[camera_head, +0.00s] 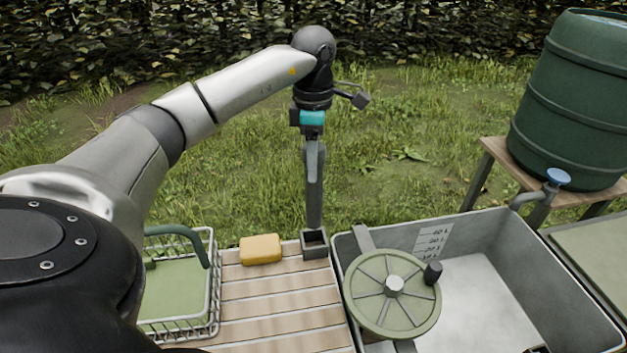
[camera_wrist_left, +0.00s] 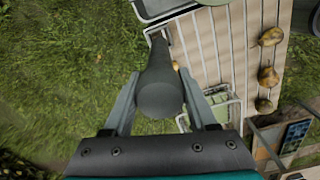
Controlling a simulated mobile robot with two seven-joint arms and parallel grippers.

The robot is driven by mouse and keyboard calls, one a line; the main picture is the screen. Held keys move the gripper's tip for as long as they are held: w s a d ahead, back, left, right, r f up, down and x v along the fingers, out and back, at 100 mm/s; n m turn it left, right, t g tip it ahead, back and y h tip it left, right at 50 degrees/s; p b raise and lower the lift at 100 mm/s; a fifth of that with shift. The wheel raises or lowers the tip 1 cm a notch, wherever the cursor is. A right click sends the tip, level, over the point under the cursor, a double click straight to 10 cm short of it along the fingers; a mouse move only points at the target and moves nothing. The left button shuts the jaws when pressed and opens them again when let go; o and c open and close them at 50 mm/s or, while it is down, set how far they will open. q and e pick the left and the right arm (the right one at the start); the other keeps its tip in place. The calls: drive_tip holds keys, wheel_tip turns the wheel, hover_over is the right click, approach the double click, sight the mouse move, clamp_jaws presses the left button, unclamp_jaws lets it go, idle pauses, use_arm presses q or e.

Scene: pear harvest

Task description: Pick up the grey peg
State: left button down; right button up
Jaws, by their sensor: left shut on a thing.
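The grey peg (camera_head: 314,205) hangs upright below my left gripper (camera_head: 314,150) in the head view. My left gripper is shut on its upper part. The peg's lower end is at or just above a small grey open-topped holder (camera_head: 314,252) on the slatted table; I cannot tell whether the tip is inside it. In the left wrist view, the peg (camera_wrist_left: 160,95) shows its round dark end between the two fingers and points away from the camera. My right gripper is not in view.
A yellow block (camera_head: 260,249) lies left of the holder on the slatted table (camera_head: 275,310). A wire basket (camera_head: 213,300) stands further left. A grey tub (camera_head: 590,312) with a green spoked wheel (camera_head: 393,290) is at right. Several pears (camera_wrist_left: 268,77) lie on the slats.

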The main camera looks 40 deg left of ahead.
use_arm(q)
wheel_tip(320, 180, up, 9)
drive_tip(key=shift+r+p, duration=0.1)
drive_tip(key=shift+p, duration=0.55)
drive_tip(key=shift+r, duration=0.55)
wheel_tip(320, 180, up, 7)
drive_tip(key=p, duration=0.8)
drive_tip(key=shift+r, duration=0.15)
